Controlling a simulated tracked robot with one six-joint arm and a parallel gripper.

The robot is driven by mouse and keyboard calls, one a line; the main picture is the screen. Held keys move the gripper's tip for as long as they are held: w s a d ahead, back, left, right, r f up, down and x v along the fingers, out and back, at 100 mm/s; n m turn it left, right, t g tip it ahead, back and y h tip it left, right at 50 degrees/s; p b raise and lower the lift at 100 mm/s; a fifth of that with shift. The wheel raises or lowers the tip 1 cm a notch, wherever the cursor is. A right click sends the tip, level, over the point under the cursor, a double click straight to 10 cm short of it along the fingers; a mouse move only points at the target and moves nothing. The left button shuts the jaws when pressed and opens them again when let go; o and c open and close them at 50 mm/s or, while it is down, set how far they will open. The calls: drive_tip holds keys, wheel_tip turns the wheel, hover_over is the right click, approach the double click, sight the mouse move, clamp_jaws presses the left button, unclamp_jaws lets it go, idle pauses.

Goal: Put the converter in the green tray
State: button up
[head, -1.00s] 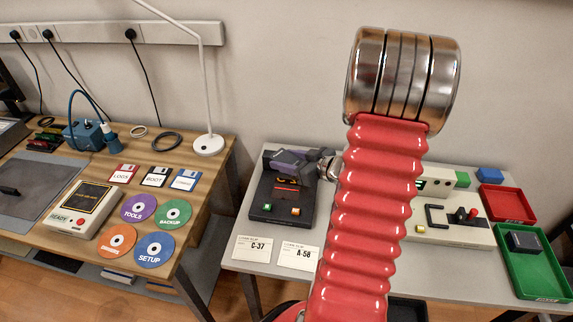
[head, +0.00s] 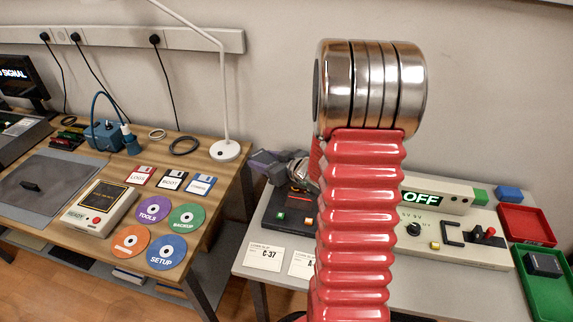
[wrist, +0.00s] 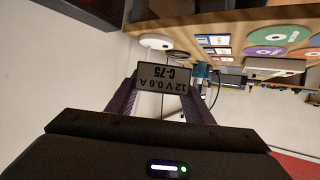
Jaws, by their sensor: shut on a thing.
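My gripper (head: 265,165) is seen small at the back left edge of the right table, partly behind my red arm. The held converter is hard to make out in the head view. The green tray (head: 548,298) is at the right end of the right table, and a dark block (head: 544,264) lies in it. The gripper is far to the left of this tray.
A black device (head: 293,208) with lit buttons, cards, and a beige panel (head: 455,235) showing "OFF" are on the right table. A red tray (head: 527,222) adjoins the green tray. The wooden table (head: 215,178) at left holds discs, floppies and a lamp.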

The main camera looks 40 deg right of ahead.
drive_tip(key=w+a+f, duration=0.1)
drive_tip(key=w+a, duration=0.2)
drive_tip(key=a, duration=0.5)
drive_tip(key=w+a+f, duration=0.1)
drive_tip(key=w+a, duration=0.2)
drive_tip(key=a, duration=0.5)
drive_tip(key=w+a+f+h, duration=0.1)
drive_tip(key=w+a, duration=0.2)
drive_tip(key=a, duration=0.6)
drive_tip(key=shift+w+f+m, duration=0.15)
drive_tip(key=shift+f+m, duration=0.1)
drive_tip(key=shift+m, duration=0.15)
